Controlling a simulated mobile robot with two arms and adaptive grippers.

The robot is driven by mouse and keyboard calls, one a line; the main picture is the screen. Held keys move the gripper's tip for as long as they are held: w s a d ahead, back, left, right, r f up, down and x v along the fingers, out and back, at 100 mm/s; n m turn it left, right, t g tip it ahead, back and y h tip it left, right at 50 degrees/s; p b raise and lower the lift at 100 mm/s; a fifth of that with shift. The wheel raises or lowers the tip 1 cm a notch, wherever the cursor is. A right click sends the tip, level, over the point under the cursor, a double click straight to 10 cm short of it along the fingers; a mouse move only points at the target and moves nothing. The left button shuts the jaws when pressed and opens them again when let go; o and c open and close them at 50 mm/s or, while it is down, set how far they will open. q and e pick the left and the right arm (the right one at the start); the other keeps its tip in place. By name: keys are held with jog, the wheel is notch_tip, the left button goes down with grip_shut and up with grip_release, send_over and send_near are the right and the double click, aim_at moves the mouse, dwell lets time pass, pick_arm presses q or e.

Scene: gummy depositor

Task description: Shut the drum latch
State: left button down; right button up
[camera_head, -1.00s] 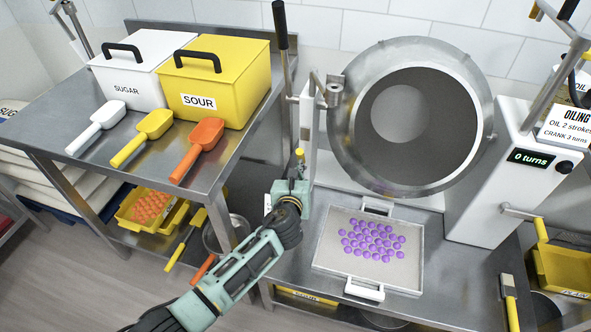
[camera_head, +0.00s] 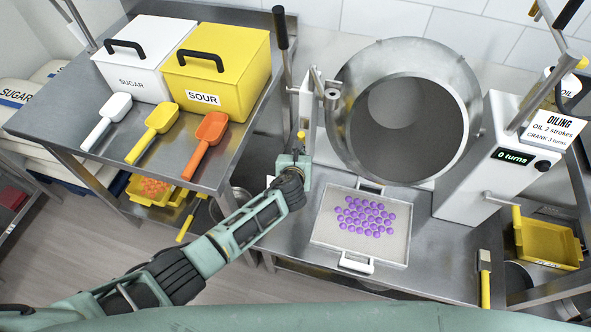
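The round metal drum (camera_head: 457,75) stands at the back with its mouth open towards me. A metal bracket (camera_head: 331,92) sits at its left rim, beside a white post (camera_head: 306,103). A small yellow-tipped part (camera_head: 302,135) stands low on that post; I cannot tell which of these is the latch. My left gripper (camera_head: 296,160) is right at the foot of the post, just below the yellow tip. Its fingers are too small and partly hidden to tell whether they are open or touching anything. My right gripper is not in view.
A white-rimmed tray of purple gummies (camera_head: 318,228) lies in front of the drum. A black-handled lever (camera_head: 282,60) rises left of it. The sugar bin (camera_head: 130,80), sour bin (camera_head: 225,65) and scoops fill the left table. A crank box (camera_head: 480,165) stands right.

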pick_arm(q)
jog(key=shift+w+d+r, duration=0.1)
jog(key=shift+w+r, duration=0.15)
jog(key=shift+r, duration=0.05)
jog(key=shift+w+d+r+p, duration=0.1)
jog(key=shift+w+r+p, duration=0.15)
jog(key=shift+p, duration=0.25)
jog(key=shift+w, duration=0.1)
